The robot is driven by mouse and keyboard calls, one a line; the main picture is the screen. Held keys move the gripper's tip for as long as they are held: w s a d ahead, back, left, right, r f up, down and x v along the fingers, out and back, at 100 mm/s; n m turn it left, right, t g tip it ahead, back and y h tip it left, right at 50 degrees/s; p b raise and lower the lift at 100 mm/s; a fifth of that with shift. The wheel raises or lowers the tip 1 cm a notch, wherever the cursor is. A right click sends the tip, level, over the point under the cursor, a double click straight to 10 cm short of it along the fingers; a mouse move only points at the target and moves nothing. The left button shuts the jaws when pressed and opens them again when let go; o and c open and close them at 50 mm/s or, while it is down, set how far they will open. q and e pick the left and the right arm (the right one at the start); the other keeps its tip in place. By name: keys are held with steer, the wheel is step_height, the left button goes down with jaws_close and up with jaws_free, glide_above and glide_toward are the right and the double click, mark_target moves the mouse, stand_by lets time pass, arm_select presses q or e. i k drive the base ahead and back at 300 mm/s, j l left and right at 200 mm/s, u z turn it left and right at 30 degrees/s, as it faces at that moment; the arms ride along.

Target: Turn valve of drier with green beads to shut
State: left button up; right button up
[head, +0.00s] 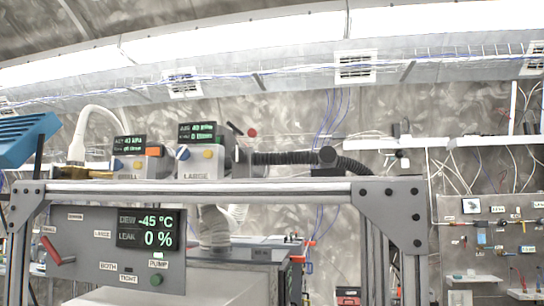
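No drier with green beads shows in the head view, and I cannot make out its valve. A grey panel (90,228) hangs under the frame's top bar at the left, with a red lever (58,250) slanting down to the right beside labels such as SMALL, LARGE and BOTH. I cannot tell what the lever belongs to. The panel's display (146,229) reads DEW -45 °C and LEAK 0 %. A green button (157,281) sits below it. Neither of my grippers is in view.
A metal frame's top bar (220,188) spans the front. Behind it stand two display units, one at the left (130,152) and one labelled LARGE (200,152), with a black corrugated hose (285,158). A blue slatted object (25,140) is at the left edge. A tool board (490,235) hangs right.

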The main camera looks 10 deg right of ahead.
mark_target(182, 154)
steer(key=i+j+z, duration=0.15)
steer(key=j+z, duration=0.25)
steer(key=i+j+z, duration=0.1)
steer(key=j+z, duration=1.15)
steer(key=k+j+z, duration=0.1)
steer(key=j+z, duration=0.3)
